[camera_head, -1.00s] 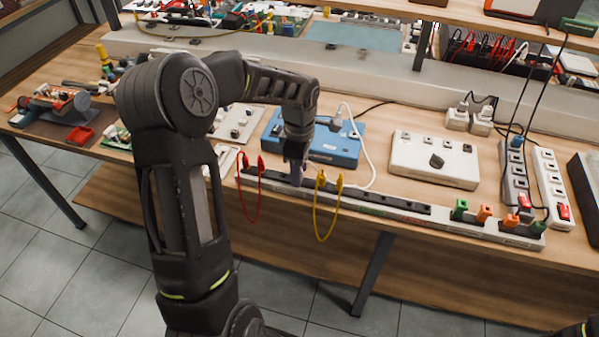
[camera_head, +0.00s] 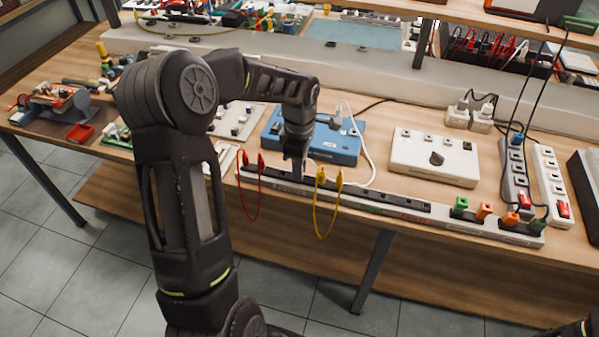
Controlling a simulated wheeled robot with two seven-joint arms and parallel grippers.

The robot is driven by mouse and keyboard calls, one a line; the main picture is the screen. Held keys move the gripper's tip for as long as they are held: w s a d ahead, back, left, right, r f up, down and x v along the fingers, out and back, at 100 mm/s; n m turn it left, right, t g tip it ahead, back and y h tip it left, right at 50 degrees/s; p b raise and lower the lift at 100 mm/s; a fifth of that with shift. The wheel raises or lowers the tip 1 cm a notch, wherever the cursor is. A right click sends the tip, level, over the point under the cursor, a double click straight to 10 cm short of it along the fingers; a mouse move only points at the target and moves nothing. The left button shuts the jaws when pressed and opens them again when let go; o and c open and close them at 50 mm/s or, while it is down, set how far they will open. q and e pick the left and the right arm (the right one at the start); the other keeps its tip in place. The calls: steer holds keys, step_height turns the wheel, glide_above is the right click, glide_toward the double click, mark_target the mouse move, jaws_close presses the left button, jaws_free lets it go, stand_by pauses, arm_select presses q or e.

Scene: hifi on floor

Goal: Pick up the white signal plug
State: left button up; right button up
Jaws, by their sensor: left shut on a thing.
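My left gripper (camera_head: 298,172) points down at the long grey socket strip (camera_head: 385,205), between the red lead and the yellow lead. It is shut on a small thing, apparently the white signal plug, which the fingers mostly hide. A white cable (camera_head: 372,168) loops from a white plug on the blue box (camera_head: 338,148) down toward the gripper. Whether the held plug is clear of the strip cannot be told. My right gripper is out of view.
The red lead (camera_head: 243,190) and yellow lead (camera_head: 315,215) hang over the table's front edge on either side of the gripper. A white box (camera_head: 435,158) stands right of the blue box. Green and orange plugs (camera_head: 484,211) sit at the strip's right end.

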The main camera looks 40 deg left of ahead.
arm_select(q)
jaws_close()
steer(key=shift+r, duration=0.5)
step_height(320, 180, up, 9)
steer(key=shift+b, duration=0.8)
